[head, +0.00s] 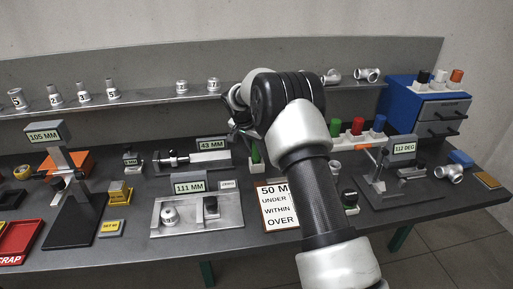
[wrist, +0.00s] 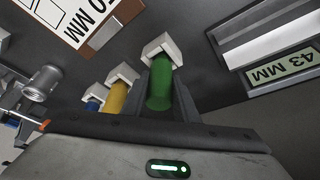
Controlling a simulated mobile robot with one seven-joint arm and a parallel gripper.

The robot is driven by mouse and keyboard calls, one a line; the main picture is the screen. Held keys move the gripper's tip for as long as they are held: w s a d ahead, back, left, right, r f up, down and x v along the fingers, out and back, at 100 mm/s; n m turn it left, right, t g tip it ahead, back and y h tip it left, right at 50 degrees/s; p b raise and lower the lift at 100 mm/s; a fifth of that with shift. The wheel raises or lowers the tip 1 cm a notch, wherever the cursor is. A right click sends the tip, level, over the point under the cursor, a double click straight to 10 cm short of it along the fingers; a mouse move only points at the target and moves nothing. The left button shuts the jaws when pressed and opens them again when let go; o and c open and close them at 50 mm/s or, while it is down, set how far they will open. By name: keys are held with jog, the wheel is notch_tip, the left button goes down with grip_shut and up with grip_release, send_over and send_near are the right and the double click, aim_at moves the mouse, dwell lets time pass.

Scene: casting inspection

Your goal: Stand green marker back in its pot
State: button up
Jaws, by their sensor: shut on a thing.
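The green marker (wrist: 159,85) stands between the dark fingers of my gripper (wrist: 164,96) in the wrist view, which are shut on it. Its far end meets a white pot (wrist: 163,46); I cannot tell how deep it sits in that pot. In the head view a small part of the green marker (head: 256,153) shows just left of my arm.
A yellow marker (wrist: 116,97) and a blue marker (wrist: 94,104) stand in white pots close beside the green one. A 50 M sign (head: 277,208) lies in front. The 43 MM gauge (head: 208,156) is to the left, the 112 DEG gauge (head: 402,150) to the right.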

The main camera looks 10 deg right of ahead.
jog(key=shift+f, duration=0.2)
jog(key=o, duration=1.1)
jog(key=shift+c, duration=0.2)
jog(key=shift+r+p, duration=0.2)
jog(key=shift+p, duration=0.1)
